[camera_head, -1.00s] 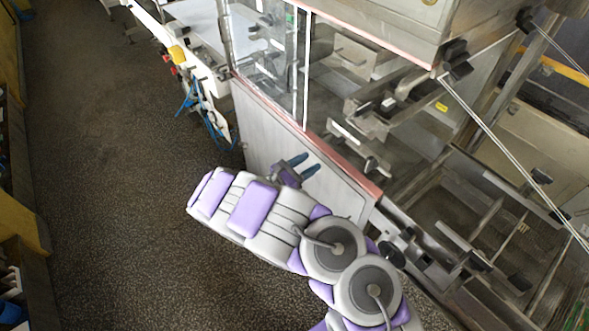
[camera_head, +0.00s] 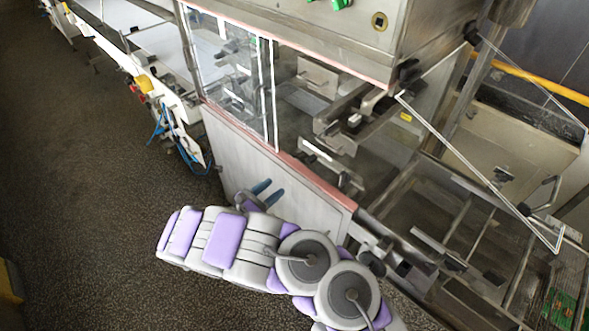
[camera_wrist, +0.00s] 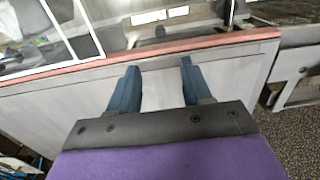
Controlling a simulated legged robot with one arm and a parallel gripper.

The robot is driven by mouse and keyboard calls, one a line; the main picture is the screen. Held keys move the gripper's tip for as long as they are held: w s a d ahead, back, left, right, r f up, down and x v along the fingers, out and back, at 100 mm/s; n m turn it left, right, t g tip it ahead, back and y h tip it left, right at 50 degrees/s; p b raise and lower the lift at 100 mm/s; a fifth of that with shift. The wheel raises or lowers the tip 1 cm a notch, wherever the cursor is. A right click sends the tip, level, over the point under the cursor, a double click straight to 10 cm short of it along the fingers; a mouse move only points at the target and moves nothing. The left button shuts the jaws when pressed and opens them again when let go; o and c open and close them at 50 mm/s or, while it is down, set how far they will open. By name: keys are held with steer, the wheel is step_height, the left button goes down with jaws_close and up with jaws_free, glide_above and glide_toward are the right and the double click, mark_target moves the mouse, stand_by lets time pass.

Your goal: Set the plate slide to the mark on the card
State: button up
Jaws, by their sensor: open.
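My gripper (camera_head: 268,190) is open and empty, its two blue fingers pointing at the pale lower side panel of the machine (camera_head: 234,152). In the wrist view, the gripper (camera_wrist: 160,66) has its fingers wide apart below the reddish edge strip (camera_wrist: 225,42), with nothing between them. Metal brackets and slide-like parts (camera_head: 345,125) sit behind the clear guard and at its open end, away from the fingers. I cannot tell which part is the plate slide. No card or mark can be made out; a small yellow label (camera_head: 405,117) shows on the metalwork.
An open metal frame with rails (camera_head: 450,225) lies at the right, with a thin rod frame (camera_head: 480,155) slanting over it. A white conveyor (camera_head: 150,45) with blue cables (camera_head: 158,122) stands at the upper left. The dark speckled floor (camera_head: 70,190) at the left is clear.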

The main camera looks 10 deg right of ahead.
mark_target(308, 162)
steer(key=b+x, duration=0.2)
steer(key=x, duration=1.5)
steer(key=shift+w+d+b, duration=0.1)
steer(key=shift+b, duration=0.3)
steer(key=shift+c, duration=0.5)
jaws_close()
